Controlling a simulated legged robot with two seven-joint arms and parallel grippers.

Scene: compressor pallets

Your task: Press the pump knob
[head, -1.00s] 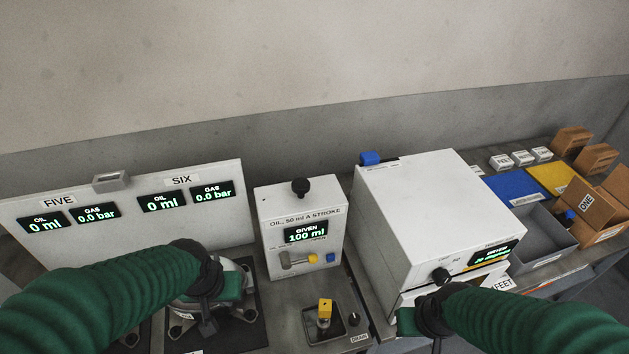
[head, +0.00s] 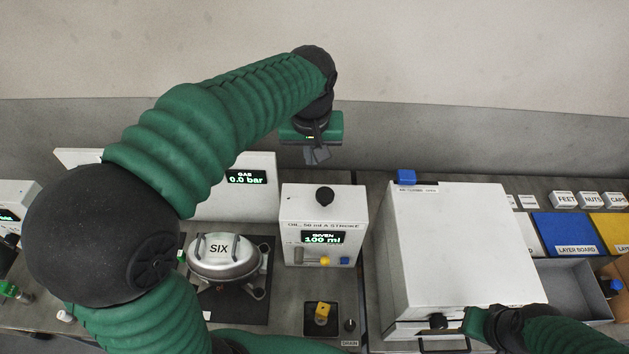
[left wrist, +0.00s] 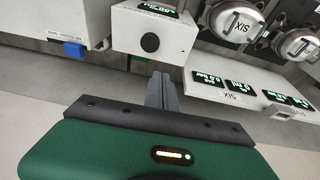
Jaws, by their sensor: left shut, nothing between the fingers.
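The pump is a white box (head: 300,215) labelled "OIL, 50 ml A STROKE", with a display reading "GIVEN 100 ml". Its black pump knob (head: 324,195) stands up from the top. My left gripper (head: 317,156) is shut and empty, pointing down, and appears above the knob in the head view. In the left wrist view the shut fingers (left wrist: 162,92) are apart from the round knob (left wrist: 150,42). My right gripper (head: 474,321) is at the front of the large white box; its fingers cannot be made out.
The large white box (head: 450,240) with a blue part on top stands right of the pump. A silver vessel labelled SIX (head: 225,258) sits left of it, before the gauge panel. A yellow-topped fitting (head: 322,312) stands in front. Boards and bins lie at far right.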

